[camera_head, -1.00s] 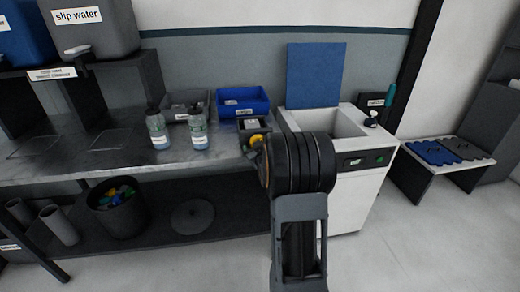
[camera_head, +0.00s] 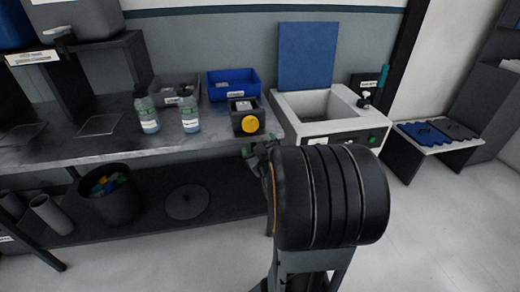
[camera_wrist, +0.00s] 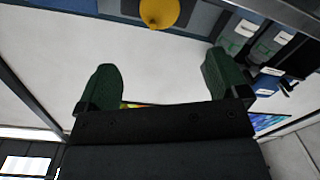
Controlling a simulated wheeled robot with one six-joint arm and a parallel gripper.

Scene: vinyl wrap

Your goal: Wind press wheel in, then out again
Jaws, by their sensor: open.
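The press wheel is a round yellow disc (camera_head: 250,125) on the front of a small dark box-like press (camera_head: 237,114) at the right end of the bench. The yellow wheel also shows at the top edge of the wrist view (camera_wrist: 160,12), partly cut off. My gripper (camera_head: 258,155) is below and in front of the press, partly hidden by my arm in the head view. In the wrist view its two green-padded fingers (camera_wrist: 161,80) are spread apart with nothing between them, clear of the wheel.
Two labelled bottles (camera_head: 189,115), a grey bin (camera_head: 174,90) and a blue bin (camera_head: 234,86) stand on the bench left of and behind the press. A white sink unit (camera_head: 290,128) is close on the right. Open floor lies in front.

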